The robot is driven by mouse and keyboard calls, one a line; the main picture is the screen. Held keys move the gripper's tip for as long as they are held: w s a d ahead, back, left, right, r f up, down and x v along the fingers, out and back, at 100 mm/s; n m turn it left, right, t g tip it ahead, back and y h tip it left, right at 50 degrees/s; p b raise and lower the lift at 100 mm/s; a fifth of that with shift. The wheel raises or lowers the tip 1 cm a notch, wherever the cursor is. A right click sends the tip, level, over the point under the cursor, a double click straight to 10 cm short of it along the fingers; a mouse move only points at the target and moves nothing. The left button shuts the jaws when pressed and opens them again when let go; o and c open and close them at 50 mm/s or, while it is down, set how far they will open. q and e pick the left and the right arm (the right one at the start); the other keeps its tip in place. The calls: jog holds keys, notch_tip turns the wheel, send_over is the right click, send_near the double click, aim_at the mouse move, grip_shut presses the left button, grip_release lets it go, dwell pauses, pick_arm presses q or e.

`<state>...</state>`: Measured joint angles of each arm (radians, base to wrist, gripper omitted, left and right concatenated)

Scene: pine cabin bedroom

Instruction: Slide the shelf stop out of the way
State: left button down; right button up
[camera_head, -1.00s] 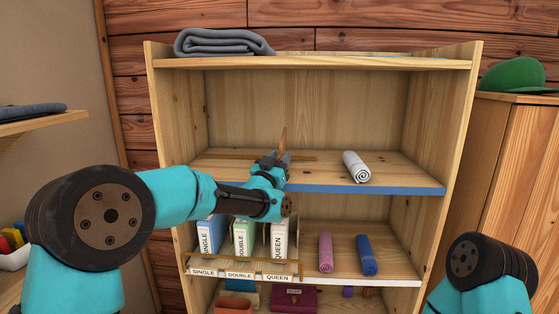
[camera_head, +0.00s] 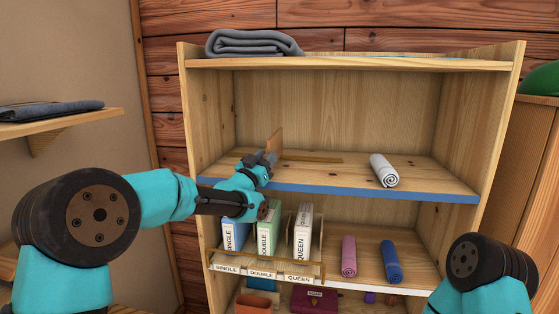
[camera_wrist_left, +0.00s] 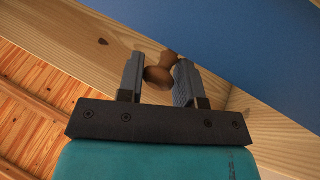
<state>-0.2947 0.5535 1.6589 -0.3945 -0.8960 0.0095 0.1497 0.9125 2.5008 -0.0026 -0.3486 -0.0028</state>
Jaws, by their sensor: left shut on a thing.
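The shelf stop (camera_head: 274,142) is an upright wooden plate on the middle shelf, left of centre. It stands on a brass-coloured rail (camera_head: 315,159) that runs along the shelf. My left gripper (camera_head: 267,161) reaches in over the blue shelf edge and is shut on the stop's front. In the left wrist view, the fingers of my left gripper (camera_wrist_left: 158,82) close around a round brown knob (camera_wrist_left: 159,75). The gripper hides the stop's lower part. My right gripper is out of view; only part of that arm shows at the lower right.
A rolled white towel (camera_head: 384,170) lies on the same shelf, right of the rail. Below are labelled boxes (camera_head: 267,229) behind a label rail, with pink (camera_head: 348,256) and blue (camera_head: 391,261) rolls. A folded grey cloth (camera_head: 252,44) lies on top.

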pick_arm(q)
jog(key=a, duration=0.5)
jog(key=w+a, duration=0.1)
jog(key=a, duration=0.5)
jog(key=w+a, duration=0.1)
jog(key=a, duration=0.4)
jog(key=shift+a, duration=0.3)
jog(key=c, duration=0.9)
grip_release()
jog(key=v, duration=1.7)
jog(key=shift+s+a, duration=0.1)
jog(key=shift+s, duration=0.05)
